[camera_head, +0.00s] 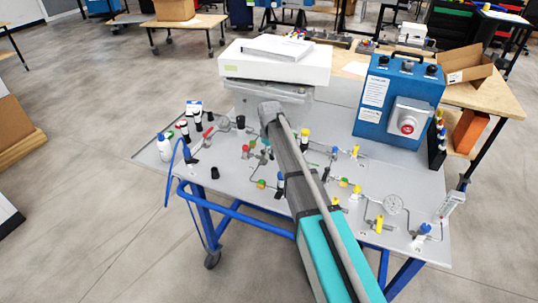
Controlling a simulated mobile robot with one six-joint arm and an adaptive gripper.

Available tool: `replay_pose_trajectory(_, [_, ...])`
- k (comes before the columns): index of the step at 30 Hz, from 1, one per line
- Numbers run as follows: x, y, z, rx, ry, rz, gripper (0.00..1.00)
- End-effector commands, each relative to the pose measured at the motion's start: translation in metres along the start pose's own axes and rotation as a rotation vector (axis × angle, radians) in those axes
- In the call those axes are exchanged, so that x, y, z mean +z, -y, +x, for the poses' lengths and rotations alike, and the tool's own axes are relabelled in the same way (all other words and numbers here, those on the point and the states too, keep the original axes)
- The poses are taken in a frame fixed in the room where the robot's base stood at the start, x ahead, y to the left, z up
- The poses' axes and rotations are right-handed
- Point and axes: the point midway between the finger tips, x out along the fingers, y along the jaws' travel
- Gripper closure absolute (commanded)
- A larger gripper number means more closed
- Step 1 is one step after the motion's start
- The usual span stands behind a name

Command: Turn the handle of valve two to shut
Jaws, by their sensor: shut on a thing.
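The analyser assembly is a grey panel table (240,172) carrying thin tubes and small valves. I cannot tell which of them is valve two, as no label is readable. Coloured handles show left of my arm, such as a red handle (208,132). To its right are a yellow handle (304,134), another yellow handle (355,152), a yellow handle near the front (379,223) and a blue handle (425,228). My grey and teal arm reaches from the bottom edge up over the middle of the panel and hides part of it. My gripper is hidden behind the arm.
A blue box (399,97) with a red knob stands at the back right. A white unit (275,63) stands at the back. The floor left of the table is clear.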

Motion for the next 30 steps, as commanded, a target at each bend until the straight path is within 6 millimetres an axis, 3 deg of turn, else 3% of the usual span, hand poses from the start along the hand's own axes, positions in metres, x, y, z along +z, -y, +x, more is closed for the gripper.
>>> replay_pose_trajectory(15, [-0.004, -0.014, 0.0, -0.001, -0.002, -0.379, 1.0])
replay_pose_trajectory(30, [-0.005, -0.016, 0.0, -0.001, -0.004, -0.442, 1.0])
